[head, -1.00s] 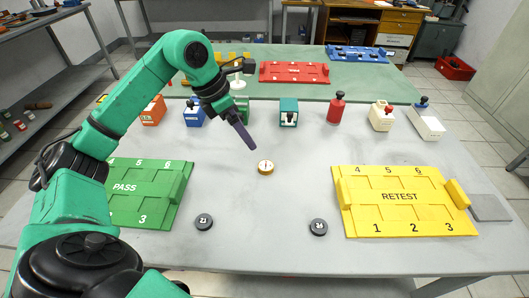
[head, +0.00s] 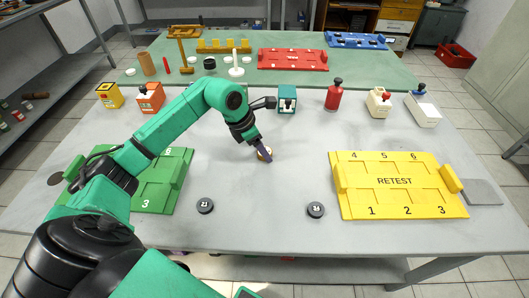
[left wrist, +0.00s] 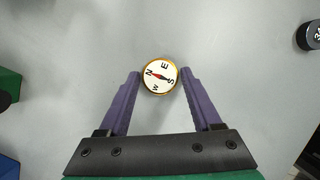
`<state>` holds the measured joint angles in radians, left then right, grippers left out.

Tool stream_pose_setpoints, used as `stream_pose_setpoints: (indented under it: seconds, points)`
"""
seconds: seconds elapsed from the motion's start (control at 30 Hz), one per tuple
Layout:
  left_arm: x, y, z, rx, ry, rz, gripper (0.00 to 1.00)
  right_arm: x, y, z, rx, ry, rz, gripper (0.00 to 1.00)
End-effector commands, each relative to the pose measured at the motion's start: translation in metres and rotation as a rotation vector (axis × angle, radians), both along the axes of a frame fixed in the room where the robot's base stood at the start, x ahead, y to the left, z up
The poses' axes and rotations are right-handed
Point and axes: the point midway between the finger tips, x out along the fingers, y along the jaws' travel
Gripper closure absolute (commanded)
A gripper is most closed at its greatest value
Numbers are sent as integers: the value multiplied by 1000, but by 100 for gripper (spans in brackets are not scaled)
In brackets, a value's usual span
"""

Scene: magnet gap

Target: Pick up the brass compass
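The brass compass (left wrist: 159,77) is a small round disc with a white face, a red and dark needle and a brass rim. It lies face up on the grey table and shows between my left gripper's purple fingertips (left wrist: 160,76) in the left wrist view. The fingers are apart, one on each side, with the rim very close to both; I cannot tell whether they touch it. In the head view my left gripper (head: 264,154) points down over the compass (head: 267,151) and partly hides it. My right gripper is not in view.
Two dark round discs (head: 205,206) (head: 316,210) lie nearer on the table. The yellow RETEST tray (head: 395,187) is at right, a green tray (head: 160,185) at left, partly behind my arm. A teal block (head: 287,99) and a red bottle (head: 334,94) stand behind.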

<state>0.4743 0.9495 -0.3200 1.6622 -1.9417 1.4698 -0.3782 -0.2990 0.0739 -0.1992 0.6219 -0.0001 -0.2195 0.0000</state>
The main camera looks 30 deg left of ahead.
Motion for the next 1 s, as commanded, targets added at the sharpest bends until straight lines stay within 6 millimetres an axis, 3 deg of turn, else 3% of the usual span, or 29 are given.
stream_pose_setpoints:
  seconds: [0.03, 0.13, 0.17, 0.43, 0.57, 0.67, 1.0]
  points:
    - [0, 0, 0, 0, 0, 0, 58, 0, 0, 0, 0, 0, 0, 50]
    - [0, 0, 0, 0, 0, 0, 96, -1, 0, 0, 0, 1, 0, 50]
    - [0, 0, 1, -1, -1, 0, 100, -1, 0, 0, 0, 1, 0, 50]
    - [0, 0, 3, -1, -1, 0, 100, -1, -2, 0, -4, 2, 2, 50]
    - [1, 0, 17, -1, -3, 0, 100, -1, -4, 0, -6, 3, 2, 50]
    - [1, 0, 39, 0, -7, 0, 100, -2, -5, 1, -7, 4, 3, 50]
    - [1, 0, 156, -1, -7, 0, 100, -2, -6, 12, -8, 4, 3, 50]
